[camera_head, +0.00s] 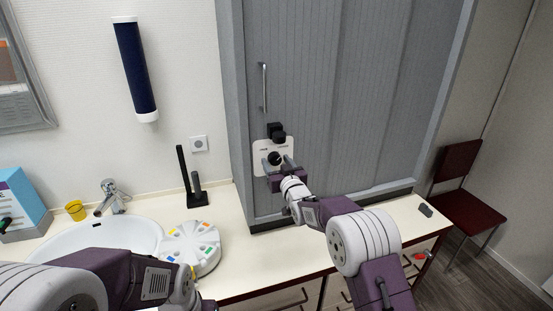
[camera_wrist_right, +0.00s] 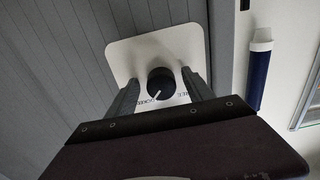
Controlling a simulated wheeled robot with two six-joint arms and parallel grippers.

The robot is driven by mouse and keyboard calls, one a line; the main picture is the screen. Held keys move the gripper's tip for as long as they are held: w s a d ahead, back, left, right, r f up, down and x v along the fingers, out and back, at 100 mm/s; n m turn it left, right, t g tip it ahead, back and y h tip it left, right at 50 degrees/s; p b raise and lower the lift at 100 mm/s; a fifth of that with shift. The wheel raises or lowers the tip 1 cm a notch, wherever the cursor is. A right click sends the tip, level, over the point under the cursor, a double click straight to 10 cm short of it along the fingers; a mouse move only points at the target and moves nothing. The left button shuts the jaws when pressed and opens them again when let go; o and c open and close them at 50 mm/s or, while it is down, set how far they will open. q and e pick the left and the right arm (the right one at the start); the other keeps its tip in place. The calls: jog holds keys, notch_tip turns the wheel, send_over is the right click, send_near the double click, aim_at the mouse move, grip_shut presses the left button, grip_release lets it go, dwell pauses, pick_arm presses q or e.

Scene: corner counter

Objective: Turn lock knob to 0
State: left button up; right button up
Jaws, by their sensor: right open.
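The lock knob (camera_head: 274,158) is a round black knob on a pale plate (camera_head: 259,148) fixed to the grey cabinet door. In the right wrist view the knob (camera_wrist_right: 161,83) has a white pointer line toward its lower left, and printed words partly show below it. My right gripper (camera_head: 278,168) is at the plate, its fingers open on either side of the knob. In the right wrist view the two fingers of the right gripper (camera_wrist_right: 160,95) stand apart from the knob, with gaps. My left arm shows at the lower left; its fingers are not visible.
A black block (camera_head: 276,132) sits just above the knob, with a vertical door handle (camera_head: 264,88) higher up. A sink (camera_head: 110,236), a white round tray (camera_head: 203,262) and a black stand (camera_head: 190,180) are on the counter to the left. A red chair (camera_head: 463,200) stands at right.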

jog(key=shift+s+r, duration=0.2)
grip_shut()
jog(key=shift+f+n+b, duration=0.25)
jog(key=shift+n+b, duration=0.25)
jog(key=shift+b, duration=0.45)
jog(key=n+b, duration=0.9)
jog(key=b, duration=0.2)
jog(key=shift+d+n, duration=0.1)
jog(key=shift+n, duration=0.2)
jog(key=n+b, duration=0.2)
jog(key=n, duration=0.1)
jog(key=shift+r+n+b, duration=0.1)
jog(key=shift+n+b, duration=0.2)
jog(key=shift+b, duration=0.1)
jog(key=shift+r+n+b, duration=0.25)
jog(key=shift+n+b, duration=0.6)
jog(key=shift+n, duration=0.95)
jog(key=shift+r, duration=0.1)
